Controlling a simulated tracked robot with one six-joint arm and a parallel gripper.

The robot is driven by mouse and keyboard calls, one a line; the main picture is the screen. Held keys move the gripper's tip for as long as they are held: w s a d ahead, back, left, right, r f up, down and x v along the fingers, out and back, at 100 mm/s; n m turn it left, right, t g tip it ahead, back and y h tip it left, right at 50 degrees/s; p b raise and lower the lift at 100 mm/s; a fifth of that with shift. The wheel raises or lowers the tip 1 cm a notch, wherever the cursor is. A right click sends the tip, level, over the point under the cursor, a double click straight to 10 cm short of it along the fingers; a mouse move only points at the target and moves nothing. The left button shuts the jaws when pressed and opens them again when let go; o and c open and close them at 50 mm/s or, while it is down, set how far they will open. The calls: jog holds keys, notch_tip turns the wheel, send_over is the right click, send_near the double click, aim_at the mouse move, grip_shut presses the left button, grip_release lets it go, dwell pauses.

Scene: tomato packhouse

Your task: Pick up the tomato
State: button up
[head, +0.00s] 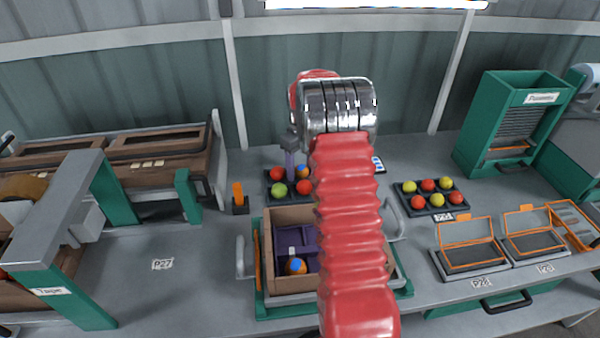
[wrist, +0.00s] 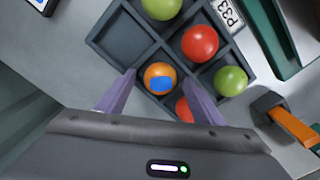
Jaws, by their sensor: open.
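A tomato with an orange skin and a blue patch (wrist: 160,78) sits in a cell of a dark divided tray (wrist: 125,38). My gripper (wrist: 161,75) is open, with its two purple fingers apart on either side of this tomato in the wrist view. Whether they touch it I cannot tell. Red (wrist: 200,42) and green (wrist: 230,80) tomatoes fill neighbouring cells, and one cell is empty. In the head view the tray (head: 267,186) stands behind a cardboard box, with my gripper (head: 290,172) over it and my red arm hiding its right side.
The cardboard box (head: 284,215) holds a purple insert (head: 292,240) and another orange-and-blue tomato (head: 296,266). A second tray of red and yellow tomatoes (head: 428,185) stands to the right. An orange-handled item (head: 238,194) stands left of the tray.

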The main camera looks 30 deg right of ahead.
aim_at(300, 166)
jog(key=shift+c, duration=0.3)
jog(key=c, duration=0.8)
notch_tip(300, 166, up, 10)
dwell(0.4)
jog(key=shift+a, duration=0.1)
dwell(0.4)
